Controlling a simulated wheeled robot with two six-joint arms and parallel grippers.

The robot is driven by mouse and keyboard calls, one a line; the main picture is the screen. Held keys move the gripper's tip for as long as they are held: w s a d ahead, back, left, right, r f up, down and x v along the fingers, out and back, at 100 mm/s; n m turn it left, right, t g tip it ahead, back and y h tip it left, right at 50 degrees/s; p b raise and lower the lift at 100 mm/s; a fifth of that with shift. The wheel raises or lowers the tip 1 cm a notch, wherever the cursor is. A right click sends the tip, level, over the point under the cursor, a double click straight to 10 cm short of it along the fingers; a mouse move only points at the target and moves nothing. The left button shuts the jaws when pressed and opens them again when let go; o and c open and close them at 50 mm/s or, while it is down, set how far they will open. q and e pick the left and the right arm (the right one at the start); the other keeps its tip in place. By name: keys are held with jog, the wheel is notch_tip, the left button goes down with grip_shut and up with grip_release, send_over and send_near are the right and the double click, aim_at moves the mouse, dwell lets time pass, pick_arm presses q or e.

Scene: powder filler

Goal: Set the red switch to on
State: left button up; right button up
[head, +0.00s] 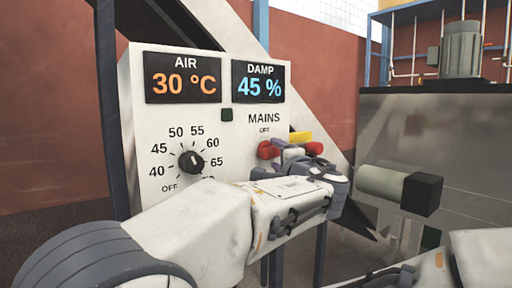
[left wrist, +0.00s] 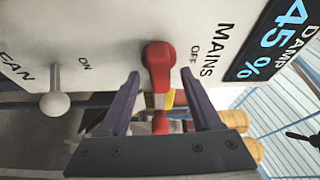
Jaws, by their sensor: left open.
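The red switch (head: 268,150) is on the white control panel under the MAINS label, near the panel's right edge. In the left wrist view the red switch (left wrist: 158,65) lies between the OFF mark (left wrist: 193,52) and the ON mark (left wrist: 84,62). My left gripper (left wrist: 161,76) is open, one finger on each side of the switch, with gaps showing. In the head view my left gripper (head: 270,163) is at the switch and its body hides the panel's lower right.
A black dial (head: 191,162) sits left of the switch, and a white knob (left wrist: 55,104) by the FAN label. A yellow piece (head: 300,137) and another red piece (head: 314,148) show just right of the switch. A grey metal tank (head: 455,125) stands at the right.

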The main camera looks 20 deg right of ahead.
pick_arm(q)
jog(key=shift+w, duration=0.95)
grip_shut()
jog(key=shift+r+m+p, duration=0.1)
jog(key=shift+m+p, duration=0.2)
jog(key=shift+p, duration=0.2)
grip_release()
